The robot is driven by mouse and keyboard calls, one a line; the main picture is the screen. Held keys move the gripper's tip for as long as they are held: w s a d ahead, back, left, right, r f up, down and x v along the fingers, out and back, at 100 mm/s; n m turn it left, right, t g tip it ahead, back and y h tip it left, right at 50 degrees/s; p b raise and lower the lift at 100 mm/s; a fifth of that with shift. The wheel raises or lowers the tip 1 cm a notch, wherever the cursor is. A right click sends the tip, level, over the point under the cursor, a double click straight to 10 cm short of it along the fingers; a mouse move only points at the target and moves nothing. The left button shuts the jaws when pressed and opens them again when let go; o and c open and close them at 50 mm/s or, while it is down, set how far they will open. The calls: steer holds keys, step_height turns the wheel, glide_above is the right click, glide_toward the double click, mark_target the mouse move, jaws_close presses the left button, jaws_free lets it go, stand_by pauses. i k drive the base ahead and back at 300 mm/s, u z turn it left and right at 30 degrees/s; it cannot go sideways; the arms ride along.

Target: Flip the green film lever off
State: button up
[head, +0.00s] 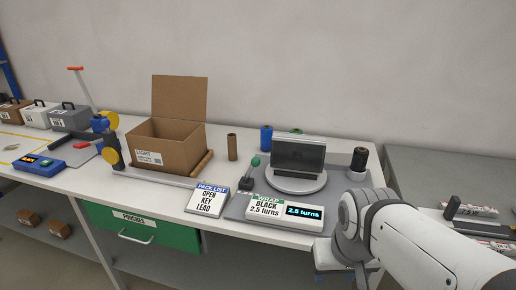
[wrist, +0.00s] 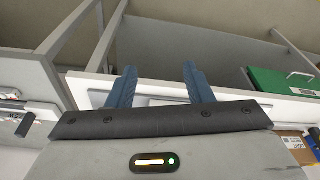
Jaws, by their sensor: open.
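The green film lever (head: 255,162) has a green ball knob on a dark stem and stands on a small dark base, left of the round wrapping turntable (head: 296,182). Its stem leans slightly. A dark box-like item (head: 298,155) stands on the turntable. The wrap sign (head: 266,207) reads "BLACK 2.5 turns", and the display (head: 304,212) beside it reads "2.5 turns". My gripper (wrist: 158,86) is open and empty, its two blue fingers apart in the wrist view. It is low at the table's front edge, well apart from the lever, which the wrist view does not show clearly.
A pack list card (head: 207,200) stands left of the wrap sign. An open cardboard box (head: 165,145) and a brown tube (head: 232,147) stand behind. A black film roll (head: 358,162) stands right of the turntable. A green pouches drawer (head: 134,227) is below the tabletop.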

mark_target(256, 162)
steer(key=k, duration=1.35)
steer(key=u, duration=0.5)
steer(key=i, duration=2.3)
steer(key=z, duration=0.55)
steer(key=k, duration=0.9)
steer(key=z, duration=0.1)
steer(key=i, duration=0.6)
steer(key=z, duration=0.05)
